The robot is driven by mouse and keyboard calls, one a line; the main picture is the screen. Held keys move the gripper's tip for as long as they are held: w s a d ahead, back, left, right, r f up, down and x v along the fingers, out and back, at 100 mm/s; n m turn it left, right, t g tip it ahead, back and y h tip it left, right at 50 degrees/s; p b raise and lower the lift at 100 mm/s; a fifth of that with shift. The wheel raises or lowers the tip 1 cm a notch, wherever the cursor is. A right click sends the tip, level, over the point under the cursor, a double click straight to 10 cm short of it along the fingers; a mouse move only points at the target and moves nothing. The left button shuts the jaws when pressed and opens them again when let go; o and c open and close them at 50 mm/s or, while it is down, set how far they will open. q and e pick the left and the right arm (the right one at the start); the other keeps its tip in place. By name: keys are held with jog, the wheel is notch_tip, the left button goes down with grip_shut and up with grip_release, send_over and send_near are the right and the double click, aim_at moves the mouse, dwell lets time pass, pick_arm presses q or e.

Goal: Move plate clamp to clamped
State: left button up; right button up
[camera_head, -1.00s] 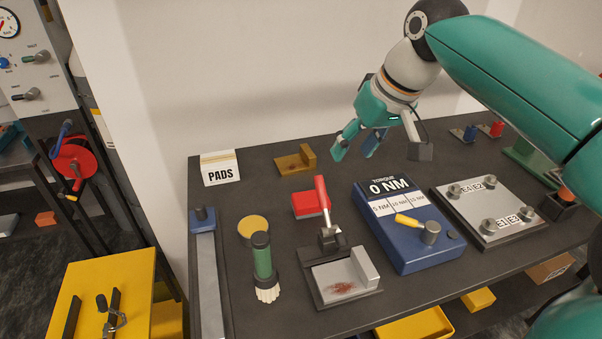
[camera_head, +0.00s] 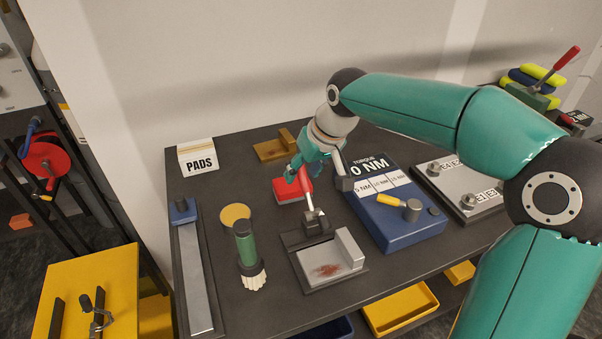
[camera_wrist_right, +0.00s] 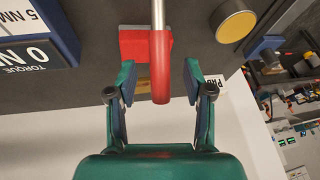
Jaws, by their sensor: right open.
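The plate clamp has a red handle (camera_head: 305,181) that stands up from a dark base (camera_head: 311,230). A metal plate (camera_head: 328,264) with a rust-brown patch lies in the fixture in front of it. My right gripper (camera_head: 304,165) is at the upper end of the handle. In the right wrist view the open fingers of my right gripper (camera_wrist_right: 160,82) stand on either side of the red handle (camera_wrist_right: 160,68), with a gap visible on both sides. My left gripper is not in view.
A red block (camera_head: 288,191) lies close behind the clamp. A wooden block (camera_head: 271,150) and the PADS box (camera_head: 198,157) are behind.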

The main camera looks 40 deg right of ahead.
jog(key=shift+x, duration=0.8)
jog(key=shift+c, duration=0.4)
grip_shut()
jog(key=shift+a, duration=0.1)
